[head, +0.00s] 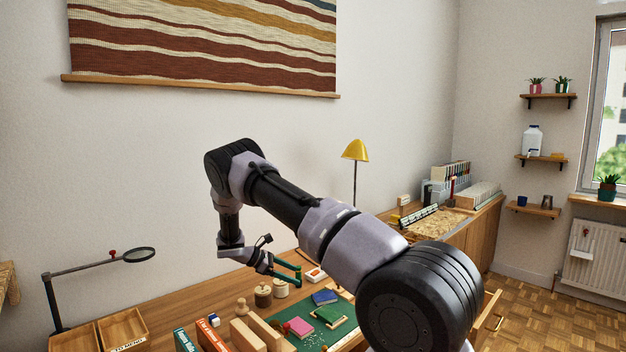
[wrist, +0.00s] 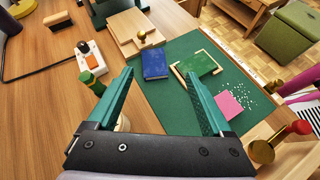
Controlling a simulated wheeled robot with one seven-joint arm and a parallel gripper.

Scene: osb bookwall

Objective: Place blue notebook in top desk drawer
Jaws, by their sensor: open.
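The blue notebook (head: 324,297) lies flat on the green mat (head: 308,338). It also shows in the wrist view (wrist: 154,63), near the mat's far left edge. My gripper (head: 291,272) is above the desk near the notebook. In the wrist view its teal fingers are spread (wrist: 159,74), with nothing between them, and the notebook appears beyond the fingertips.
A green book (wrist: 198,65) in a wooden frame and a pink pad (wrist: 229,105) lie right of the notebook.

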